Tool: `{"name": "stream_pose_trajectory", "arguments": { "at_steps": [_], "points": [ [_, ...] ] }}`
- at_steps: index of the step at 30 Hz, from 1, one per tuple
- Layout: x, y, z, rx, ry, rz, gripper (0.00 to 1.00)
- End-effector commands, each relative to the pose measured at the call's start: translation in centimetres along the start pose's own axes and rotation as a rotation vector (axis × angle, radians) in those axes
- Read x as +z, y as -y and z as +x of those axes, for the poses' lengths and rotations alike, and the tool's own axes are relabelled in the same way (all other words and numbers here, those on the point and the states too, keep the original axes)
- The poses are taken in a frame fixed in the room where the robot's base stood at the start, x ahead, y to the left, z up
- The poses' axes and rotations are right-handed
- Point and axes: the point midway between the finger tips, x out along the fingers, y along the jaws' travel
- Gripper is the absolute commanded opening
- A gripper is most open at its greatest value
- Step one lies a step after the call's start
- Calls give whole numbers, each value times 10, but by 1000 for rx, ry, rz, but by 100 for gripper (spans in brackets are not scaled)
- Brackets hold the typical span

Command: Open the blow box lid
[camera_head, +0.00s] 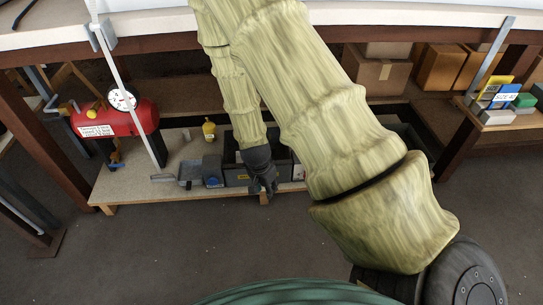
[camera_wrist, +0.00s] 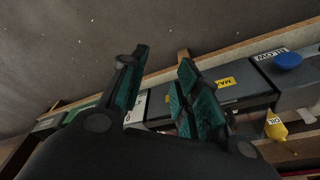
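The blow box is a grey box with a blue round knob (camera_wrist: 288,61). Its "BLOW" label (camera_wrist: 270,54) reads upside down at the right of the wrist view. In the head view a small grey box with a blue part (camera_head: 212,171) stands on the low shelf, left of my gripper (camera_head: 263,184); it seems to be the same box. I cannot make out its lid clearly. In the wrist view my gripper (camera_wrist: 163,62) has its two green-padded fingers apart with nothing between them. It is over the shelf's front edge, beside the dark box, apart from the blow box.
A dark box with a yellow label (camera_wrist: 226,83) lies between my gripper and the blow box. A yellow oil bottle (camera_head: 209,130) stands behind. A red tank with a gauge (camera_head: 118,118) is at the left. The wooden shelf (camera_head: 130,185) has bare room at its left end. The floor in front is clear.

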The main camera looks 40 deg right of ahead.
Motion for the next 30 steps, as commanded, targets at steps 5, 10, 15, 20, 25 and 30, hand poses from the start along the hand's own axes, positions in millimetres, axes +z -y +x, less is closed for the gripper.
{"name": "stream_pose_trajectory", "arguments": {
  "at_steps": [5, 10, 15, 20, 25, 30],
  "points": [
    [18, -20, 4, 10, 4, -129, 32],
    [35, -38, 8, 14, 12, -252, 32],
    [49, -53, 10, 14, 20, -352, 32],
    [58, -60, 12, 11, 26, -409, 32],
    [61, -63, 13, 11, 28, -430, 32],
    [61, -63, 13, 10, 27, -431, 32]
  ]
}}
